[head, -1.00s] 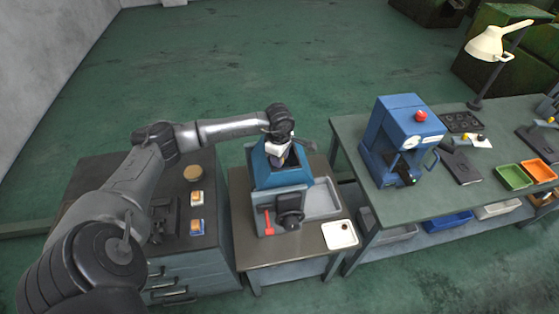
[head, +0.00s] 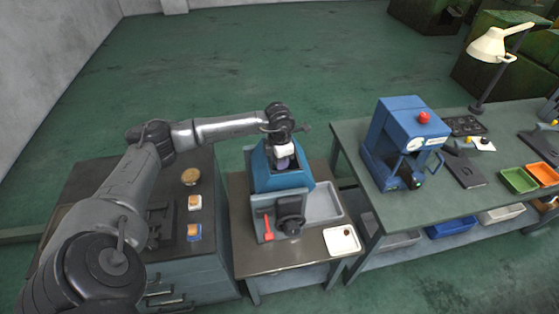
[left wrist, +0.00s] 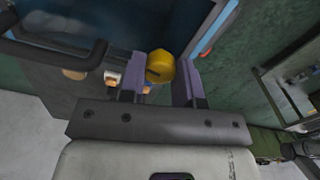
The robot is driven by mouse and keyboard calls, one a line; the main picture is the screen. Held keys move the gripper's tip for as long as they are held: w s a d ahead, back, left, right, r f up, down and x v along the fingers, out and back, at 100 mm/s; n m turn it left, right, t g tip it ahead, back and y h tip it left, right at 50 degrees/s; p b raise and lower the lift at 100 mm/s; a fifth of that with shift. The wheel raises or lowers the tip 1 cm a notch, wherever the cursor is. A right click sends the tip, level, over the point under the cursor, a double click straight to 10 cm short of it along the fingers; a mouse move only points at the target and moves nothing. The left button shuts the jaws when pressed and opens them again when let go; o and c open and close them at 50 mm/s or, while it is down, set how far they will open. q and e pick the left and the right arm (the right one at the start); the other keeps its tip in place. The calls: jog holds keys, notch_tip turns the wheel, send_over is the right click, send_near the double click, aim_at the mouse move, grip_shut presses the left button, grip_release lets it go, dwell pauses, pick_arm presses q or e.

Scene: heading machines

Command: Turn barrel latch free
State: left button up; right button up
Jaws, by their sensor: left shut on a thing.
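The blue heading machine (head: 275,182) stands on a small bench, with a red lever (head: 268,229) and a dark handwheel (head: 291,216) on its front. My left gripper (head: 284,161) points down into the machine's top opening. In the left wrist view, a yellow knob (left wrist: 160,66) with a dark slot sits between the tips of the two purple-grey fingers (left wrist: 163,78). I take this knob to be the barrel latch; the gripper is shut on it. The head view hides the knob behind the gripper and housing. My right gripper is not in view.
A grey tray (head: 322,204) lies right of the machine, and a white tray (head: 341,240) lies at the bench's front right. A dark cabinet (head: 165,262) stands left. A second blue machine (head: 402,140) stands on the right table. A black handle (left wrist: 60,57) shows in the wrist view.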

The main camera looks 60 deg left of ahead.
pick_arm(q)
jog(key=shift+n, duration=1)
jog(key=o, duration=0.9)
jog(key=shift+o, duration=0.2)
notch_tip(320, 180, up, 14)
jog(key=b, duration=0.1)
jog(key=shift+b, duration=0.4)
jog(key=shift+f, duration=0.1)
jog(key=shift+w, duration=0.1)
